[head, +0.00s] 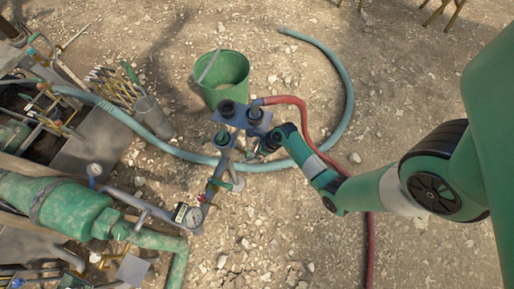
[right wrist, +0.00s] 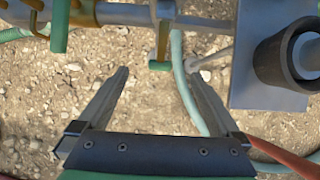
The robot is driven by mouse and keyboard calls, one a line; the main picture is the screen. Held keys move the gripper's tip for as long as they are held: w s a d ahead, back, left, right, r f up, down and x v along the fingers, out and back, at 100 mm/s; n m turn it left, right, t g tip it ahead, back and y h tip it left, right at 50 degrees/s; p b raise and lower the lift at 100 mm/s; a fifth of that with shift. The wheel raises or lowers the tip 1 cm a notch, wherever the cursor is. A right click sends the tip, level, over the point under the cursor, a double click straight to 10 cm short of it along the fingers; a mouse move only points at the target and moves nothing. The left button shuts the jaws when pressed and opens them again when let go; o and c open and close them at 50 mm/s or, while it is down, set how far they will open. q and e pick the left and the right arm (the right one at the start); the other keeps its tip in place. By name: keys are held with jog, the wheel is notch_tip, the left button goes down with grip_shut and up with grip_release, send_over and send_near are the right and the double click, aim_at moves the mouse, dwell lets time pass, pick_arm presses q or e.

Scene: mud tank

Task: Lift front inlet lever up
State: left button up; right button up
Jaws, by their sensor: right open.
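The valve manifold (head: 240,117) stands upright in the middle of the head view, with dark round caps on top. In the right wrist view, a lever with a brown stem and green end (right wrist: 160,65) hangs down from the pipe, just beyond and between my fingertips. A second green lever (right wrist: 60,25) is at the upper left of that view. I cannot tell for certain which is the front inlet lever. My right gripper (right wrist: 158,78) is open and empty, with both fingers pointing at the pipe. In the head view the right gripper (head: 252,152) is beside the manifold, partly hidden. My left gripper is not in view.
A green bucket (head: 222,80) stands behind the manifold. A blue-green hose (head: 345,90) and a red hose (head: 302,120) curve around it. Open gravel lies at right.

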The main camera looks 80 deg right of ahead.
aim_at(248, 154)
jog(key=b+x, duration=0.2)
jog(key=x, duration=0.2)
jog(key=shift+f, duration=0.3)
jog(key=shift+w+f+b, duration=0.45)
jog(key=shift+f+b, duration=0.05)
jog(key=shift+b, duration=0.1)
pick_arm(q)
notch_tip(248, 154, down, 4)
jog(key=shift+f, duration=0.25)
pick_arm(e)
jog(key=shift+c, duration=0.2)
jog(key=c, duration=1.4)
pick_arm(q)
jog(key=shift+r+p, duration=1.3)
pick_arm(e)
jog(key=shift+v, duration=0.85)
jog(key=shift+c, duration=0.2)
pick_arm(q)
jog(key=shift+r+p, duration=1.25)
jog(key=shift+p, duration=0.05)
pick_arm(e)
jog(key=shift+v, duration=0.95)
jog(key=shift+w, duration=0.1)
